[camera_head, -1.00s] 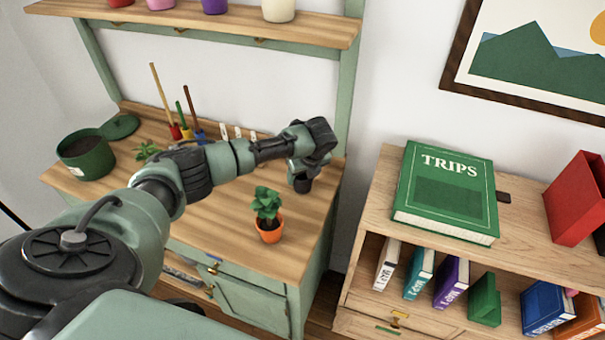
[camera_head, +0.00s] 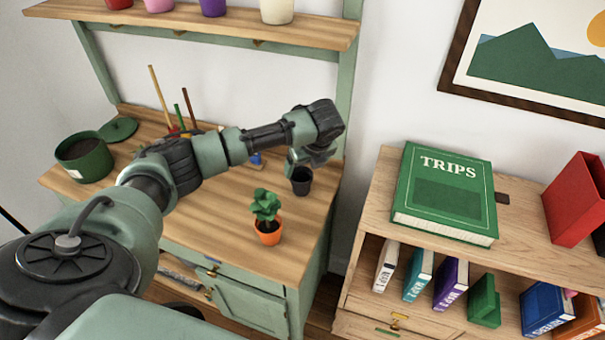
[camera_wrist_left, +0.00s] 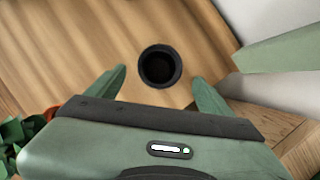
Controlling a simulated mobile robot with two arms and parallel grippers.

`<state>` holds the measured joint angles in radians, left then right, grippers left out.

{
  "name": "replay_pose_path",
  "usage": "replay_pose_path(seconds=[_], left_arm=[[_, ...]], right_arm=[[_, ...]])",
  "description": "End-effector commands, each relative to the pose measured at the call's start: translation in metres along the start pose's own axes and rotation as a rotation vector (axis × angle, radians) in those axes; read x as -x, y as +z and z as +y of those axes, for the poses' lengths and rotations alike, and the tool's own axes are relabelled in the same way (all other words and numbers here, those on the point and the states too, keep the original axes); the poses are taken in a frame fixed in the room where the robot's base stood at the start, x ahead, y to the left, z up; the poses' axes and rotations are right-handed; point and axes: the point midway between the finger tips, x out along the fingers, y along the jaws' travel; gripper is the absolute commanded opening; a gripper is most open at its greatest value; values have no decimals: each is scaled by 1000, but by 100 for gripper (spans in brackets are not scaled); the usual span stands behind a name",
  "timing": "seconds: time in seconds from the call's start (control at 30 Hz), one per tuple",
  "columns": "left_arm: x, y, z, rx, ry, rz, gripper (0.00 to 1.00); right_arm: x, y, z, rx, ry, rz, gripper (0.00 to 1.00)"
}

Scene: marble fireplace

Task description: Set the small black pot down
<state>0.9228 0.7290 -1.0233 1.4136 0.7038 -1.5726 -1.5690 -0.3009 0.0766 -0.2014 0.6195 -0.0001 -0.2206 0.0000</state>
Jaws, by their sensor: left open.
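The small black pot (camera_head: 301,187) stands upright on the wooden tabletop of the green workbench (camera_head: 200,215), near its right end by the back post. In the left wrist view the pot (camera_wrist_left: 160,66) shows from above as a dark round rim with a dark inside. My left gripper (camera_head: 309,160) is open just above the pot. In the left wrist view its two green fingers are spread, one on each side of the pot, with visible gaps to the rim. My right gripper is not in view.
A plant in an orange pot (camera_head: 268,232) stands in front of the black pot. A dark green pot (camera_head: 85,160) and long-handled tools (camera_head: 160,100) are farther left. A shelf (camera_head: 200,25) with colored pots hangs above. A bookcase (camera_head: 365,225) stands to the right.

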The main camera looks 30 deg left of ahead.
Motion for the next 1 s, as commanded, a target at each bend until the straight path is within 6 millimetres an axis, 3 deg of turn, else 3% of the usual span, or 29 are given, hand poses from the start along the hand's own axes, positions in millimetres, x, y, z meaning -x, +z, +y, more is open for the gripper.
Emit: replay_pose_path(seconds=[0.1, 0.3, 1.0], left_arm=[[23, 0, -1, 0, -4, -1, 81], [45, 0, 0, 0, 0, 0, 81], [48, 0, 0, 0, 0, 1, 81]], right_arm=[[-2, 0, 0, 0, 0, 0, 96], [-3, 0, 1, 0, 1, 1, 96], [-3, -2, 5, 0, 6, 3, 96]])
